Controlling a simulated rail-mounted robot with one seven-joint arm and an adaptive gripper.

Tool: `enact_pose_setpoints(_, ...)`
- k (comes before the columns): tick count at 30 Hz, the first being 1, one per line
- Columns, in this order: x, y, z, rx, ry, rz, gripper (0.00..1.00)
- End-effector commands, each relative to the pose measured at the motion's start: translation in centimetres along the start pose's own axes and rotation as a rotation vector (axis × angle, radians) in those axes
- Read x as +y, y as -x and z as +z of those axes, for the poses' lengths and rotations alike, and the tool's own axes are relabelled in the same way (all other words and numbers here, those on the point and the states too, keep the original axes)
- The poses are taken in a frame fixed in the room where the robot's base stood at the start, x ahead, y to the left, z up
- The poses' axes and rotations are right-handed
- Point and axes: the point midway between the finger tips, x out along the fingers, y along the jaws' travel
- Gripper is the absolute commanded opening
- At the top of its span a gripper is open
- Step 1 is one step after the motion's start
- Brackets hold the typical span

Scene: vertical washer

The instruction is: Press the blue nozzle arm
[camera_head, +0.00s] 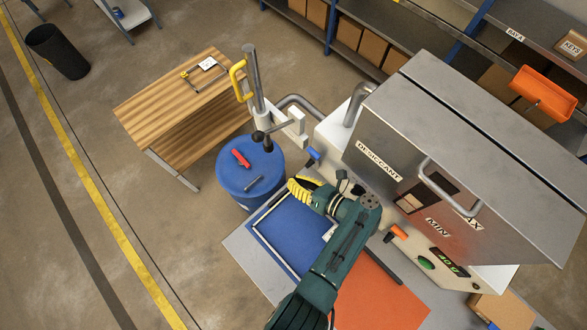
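A small blue lever (313,154), which looks like the blue nozzle arm, sticks out from the left side of the grey and white washer (455,130), below the bent grey pipe. My gripper (294,187) has yellow ridged fingers and points left, toward the blue drum. It appears just below the blue lever in the picture, with a visible gap between them. The fingers are seen from above and partly overlap, so their opening is unclear. No object shows in them. My dark green arm reaches up from the bottom and covers part of the washer's front.
A blue drum (231,179) with a red tool (241,158) on top stands left of my gripper. An orange lever (398,231) is on the washer's front. Open floor lies left.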

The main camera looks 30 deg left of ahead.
Motion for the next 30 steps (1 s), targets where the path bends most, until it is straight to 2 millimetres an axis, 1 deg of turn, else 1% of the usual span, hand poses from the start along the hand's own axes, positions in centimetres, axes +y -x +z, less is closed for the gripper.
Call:
enact_pose_setpoints(7, 0.0, 0.0, 0.1, 0.000, 0.001, 0.000, 0.00)
enact_pose_setpoints(11, 0.6, 0.3, 0.8, -0.001, 0.004, -0.001, 0.00)
enact_pose_setpoints(14, 1.7, 0.8, 2.2, 0.000, 0.006, -0.001, 0.00)
enact_pose_setpoints(18, 3.4, 1.7, 4.7, 0.000, 0.005, -0.001, 0.00)
enact_pose_setpoints(22, 4.7, 2.3, 6.7, -0.001, 0.003, -0.001, 0.00)
enact_pose_setpoints(25, 5.4, 2.6, 7.5, 0.000, 0.001, 0.000, 0.00)
enact_pose_setpoints(30, 5.6, 2.8, 7.9, 0.000, 0.000, 0.000, 0.00)
